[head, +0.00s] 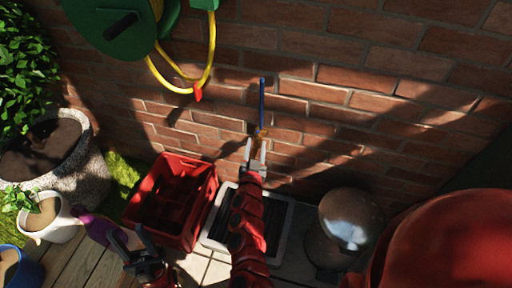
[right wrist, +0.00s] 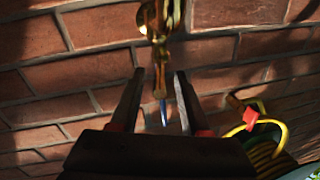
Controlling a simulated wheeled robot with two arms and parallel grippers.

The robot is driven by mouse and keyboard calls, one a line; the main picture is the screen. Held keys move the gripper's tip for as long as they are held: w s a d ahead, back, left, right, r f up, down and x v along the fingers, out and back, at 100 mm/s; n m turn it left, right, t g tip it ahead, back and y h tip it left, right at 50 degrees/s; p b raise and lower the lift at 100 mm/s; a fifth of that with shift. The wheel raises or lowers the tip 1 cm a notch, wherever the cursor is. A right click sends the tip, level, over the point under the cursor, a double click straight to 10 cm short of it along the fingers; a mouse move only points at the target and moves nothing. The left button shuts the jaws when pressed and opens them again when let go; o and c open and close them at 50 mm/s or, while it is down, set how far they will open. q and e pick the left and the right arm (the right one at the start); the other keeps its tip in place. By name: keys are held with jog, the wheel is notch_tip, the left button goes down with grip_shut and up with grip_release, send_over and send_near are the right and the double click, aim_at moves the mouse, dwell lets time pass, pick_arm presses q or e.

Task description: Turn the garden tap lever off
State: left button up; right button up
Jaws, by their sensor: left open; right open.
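The brass garden tap (head: 260,131) is on the brick wall, with its long blue lever (head: 262,95) standing upright in the head view. In the right wrist view the brass body (right wrist: 160,22) is at the top and the blue lever (right wrist: 163,112) shows below it. My right gripper (head: 256,152) is open just below the tap. In the right wrist view the lever appears between the two fingers (right wrist: 157,100), with gaps on both sides; whether it is within their depth I cannot tell.
A green hose reel (head: 105,30) with a yellow hose (head: 210,60) hangs on the wall at upper left. Below are a red crate (head: 165,205), a grey-rimmed drain tray (head: 285,225), a shiny sphere (head: 345,220) and plant pots (head: 85,175). The wall right of the tap is clear.

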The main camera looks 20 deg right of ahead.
jog(key=shift+w+d, duration=0.15)
jog(key=shift+w, duration=0.15)
grip_shut()
jog(key=shift+f, duration=0.1)
dwell(1.2)
